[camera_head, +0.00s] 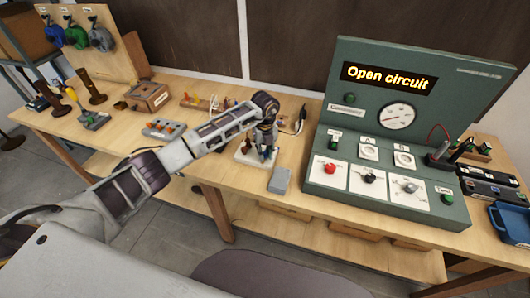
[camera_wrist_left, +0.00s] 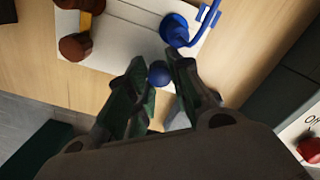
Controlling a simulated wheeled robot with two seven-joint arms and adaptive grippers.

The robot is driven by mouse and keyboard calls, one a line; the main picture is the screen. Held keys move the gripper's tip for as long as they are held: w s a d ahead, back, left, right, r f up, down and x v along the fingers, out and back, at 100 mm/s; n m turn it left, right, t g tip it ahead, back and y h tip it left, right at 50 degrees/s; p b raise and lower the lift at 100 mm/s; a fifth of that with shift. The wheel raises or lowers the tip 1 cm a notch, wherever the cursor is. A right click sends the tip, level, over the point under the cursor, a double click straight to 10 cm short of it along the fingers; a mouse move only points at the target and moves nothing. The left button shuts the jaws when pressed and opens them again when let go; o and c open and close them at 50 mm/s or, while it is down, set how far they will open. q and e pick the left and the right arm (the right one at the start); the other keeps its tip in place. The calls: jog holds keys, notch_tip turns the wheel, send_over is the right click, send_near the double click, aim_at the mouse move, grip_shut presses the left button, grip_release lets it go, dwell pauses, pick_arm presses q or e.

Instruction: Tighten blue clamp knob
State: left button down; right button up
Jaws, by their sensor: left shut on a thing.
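The blue clamp knob (camera_wrist_left: 158,74) is a small round ball between the two fingertips of my left gripper (camera_wrist_left: 160,78) in the left wrist view. The gripper is shut on it. Other blue clamp parts (camera_wrist_left: 174,30), a round piece with a thin curved arm, show just beyond the fingers on a white board (camera_wrist_left: 122,38). In the head view my left gripper (camera_head: 267,146) points down over the white board (camera_head: 243,157), with bits of blue at its fingertips. The arm and gripper hide much of the clamp there. My right gripper is not in view.
A green test panel (camera_head: 320,175) reading "Open circuit" stands close on the right. A small grey box (camera_head: 280,181) lies at the table's front edge. Brown rounded parts (camera_wrist_left: 75,46) sit on the white board. A button box (camera_head: 163,129) and wire spools (camera_head: 75,37) are further left.

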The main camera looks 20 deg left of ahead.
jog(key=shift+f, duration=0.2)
pick_arm(q)
jog(key=m+b, duration=0.3)
jog(key=m, duration=0.1)
jog(key=shift+a+f, duration=0.1)
jog(key=m+b, duration=0.3)
jog(key=m, duration=0.2)
jog(key=shift+m+b, duration=0.55)
jog(key=shift+m, duration=0.05)
jog(key=shift+m+b, duration=0.3)
jog(key=shift+m, duration=0.1)
jog(key=shift+m+b, duration=0.7)
jog(key=shift+m, duration=0.4)
jog(key=shift+m+b, duration=0.5)
jog(key=shift+m, duration=0.6)
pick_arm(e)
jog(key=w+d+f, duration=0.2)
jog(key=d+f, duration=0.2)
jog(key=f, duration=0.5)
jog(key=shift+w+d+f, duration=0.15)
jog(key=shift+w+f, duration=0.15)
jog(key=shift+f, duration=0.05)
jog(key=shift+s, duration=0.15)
